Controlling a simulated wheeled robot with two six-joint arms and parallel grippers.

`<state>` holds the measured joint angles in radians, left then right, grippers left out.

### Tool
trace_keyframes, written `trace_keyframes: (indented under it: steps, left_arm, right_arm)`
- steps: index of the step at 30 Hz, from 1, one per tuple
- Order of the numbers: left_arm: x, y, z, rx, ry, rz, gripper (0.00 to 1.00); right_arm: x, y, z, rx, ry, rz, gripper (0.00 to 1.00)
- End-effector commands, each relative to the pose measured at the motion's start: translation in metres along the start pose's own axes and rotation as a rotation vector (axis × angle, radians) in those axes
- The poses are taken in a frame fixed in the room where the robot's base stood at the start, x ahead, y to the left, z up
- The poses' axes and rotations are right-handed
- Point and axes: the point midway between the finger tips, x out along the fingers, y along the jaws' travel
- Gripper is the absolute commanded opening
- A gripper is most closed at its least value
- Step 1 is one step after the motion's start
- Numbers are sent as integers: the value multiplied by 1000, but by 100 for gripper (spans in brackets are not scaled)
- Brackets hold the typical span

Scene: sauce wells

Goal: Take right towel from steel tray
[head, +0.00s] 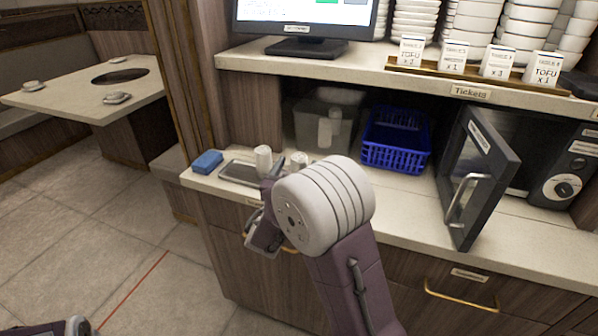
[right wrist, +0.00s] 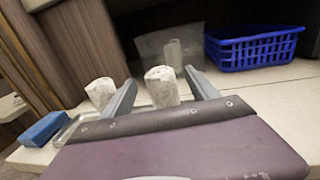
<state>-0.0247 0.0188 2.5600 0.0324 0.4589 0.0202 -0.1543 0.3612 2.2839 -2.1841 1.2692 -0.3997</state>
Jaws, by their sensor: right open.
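The steel tray (head: 238,172) lies near the left end of the counter, partly hidden by my right arm; its edge also shows in the right wrist view (right wrist: 66,131). Two rolled white towels stand there: the left towel (head: 263,157) and the right towel (head: 299,159). In the right wrist view the left towel (right wrist: 100,92) is outside the jaws, and the right towel (right wrist: 161,88) shows between the fingers of my open right gripper (right wrist: 160,76). Whether the fingers touch it cannot be seen. Only a fragment of my left arm shows at the lower left of the head view.
Behind are a translucent bin (head: 305,125) and a blue basket (head: 396,140). A microwave door (head: 487,165) stands open on the right. A shelf (head: 365,72) with ticket cards overhangs the counter.

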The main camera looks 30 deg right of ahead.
Motion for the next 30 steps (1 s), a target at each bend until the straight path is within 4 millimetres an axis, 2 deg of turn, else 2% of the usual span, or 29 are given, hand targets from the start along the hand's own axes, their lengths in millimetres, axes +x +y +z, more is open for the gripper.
trace_keyframes:
  steps: [3,6,13,20,30]
  left_arm:
    - [0,0,0,0,0,0,32]
    - [0,0,0,0,0,0,32]
    - [0,0,0,0,0,0,32]
    - [0,0,0,0,0,0,32]
    - [-2,0,0,0,0,0,32]
  right_arm:
    - [22,-2,-1,1,0,-4,69]
    - [33,-1,-1,-1,1,-3,69]
    - [35,-1,-1,-1,0,-1,69]
    - [34,-1,-1,-1,1,-1,5]
    - [34,-1,6,0,0,-1,4]
